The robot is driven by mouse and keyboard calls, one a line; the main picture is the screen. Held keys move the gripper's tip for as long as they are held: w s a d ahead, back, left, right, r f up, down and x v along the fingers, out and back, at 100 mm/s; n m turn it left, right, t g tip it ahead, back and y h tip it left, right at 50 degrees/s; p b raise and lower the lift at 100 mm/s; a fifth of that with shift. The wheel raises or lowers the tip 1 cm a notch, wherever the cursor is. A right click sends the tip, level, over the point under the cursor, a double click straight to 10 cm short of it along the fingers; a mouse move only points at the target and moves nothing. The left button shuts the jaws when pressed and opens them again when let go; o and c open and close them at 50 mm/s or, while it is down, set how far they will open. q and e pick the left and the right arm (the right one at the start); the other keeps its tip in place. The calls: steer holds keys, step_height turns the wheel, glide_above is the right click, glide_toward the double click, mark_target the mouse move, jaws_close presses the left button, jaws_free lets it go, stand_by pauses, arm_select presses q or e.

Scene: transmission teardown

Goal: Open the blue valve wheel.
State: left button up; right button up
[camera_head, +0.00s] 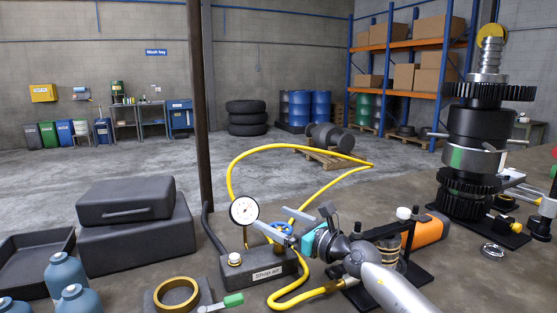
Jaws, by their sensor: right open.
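The blue valve wheel (283,228) is small and sits among the yellow hose and the gauge parts near the middle of the bench. My right gripper (271,217) comes in from the lower right and points left. It is open, with one grey finger on either side of the wheel as seen in this view. I cannot tell whether the fingers touch the wheel. The fingers and the gripper body hide part of the wheel and its valve. My left gripper is not in view.
A white dial gauge (244,210) stands just left of the wheel, on a dark labelled block (262,271). A yellow hose (262,150) loops behind. A tall gear stack (474,150) stands at right, dark cases (138,238) at left. A brass ring (176,294) lies in front.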

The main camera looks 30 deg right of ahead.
mark_target(278, 227)
step_height(278, 227, up, 18)
steer(key=p, duration=0.6)
steer(key=shift+f+p, duration=0.25)
steer(key=shift+p, duration=0.15)
steer(key=shift+f, duration=0.1)
